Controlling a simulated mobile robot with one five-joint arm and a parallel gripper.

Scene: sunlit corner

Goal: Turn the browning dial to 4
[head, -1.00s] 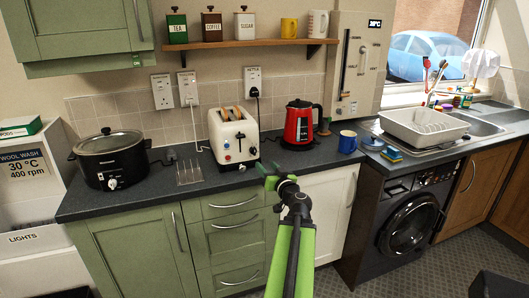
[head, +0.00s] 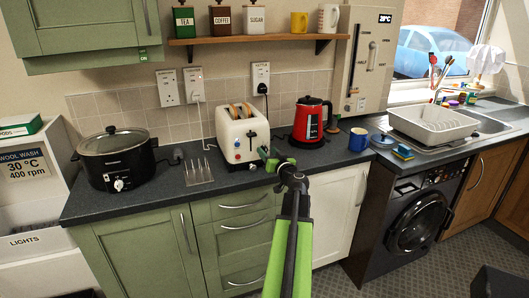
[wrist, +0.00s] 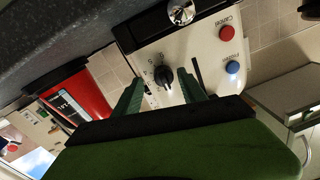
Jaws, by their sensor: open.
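The cream toaster (head: 243,133) stands on the dark worktop with bread in its slots. In the wrist view its front panel (wrist: 205,55) fills the upper middle. The black browning dial (wrist: 164,77) has a pale pointer mark and small numbers around it; I cannot read its setting surely. My gripper (head: 269,160) is at the toaster's right front corner in the head view. In the wrist view its green fingers (wrist: 162,93) are open, one on each side of the dial. Contact cannot be told. In the head view the gripper hides part of the toaster's lower front.
On the panel near the dial are a red Cancel button (wrist: 226,33), a blue button (wrist: 232,67) and a chrome knob (wrist: 181,11). A red kettle (head: 309,122) stands right of the toaster. A metal rack (head: 198,172) and a black slow cooker (head: 116,160) stand left.

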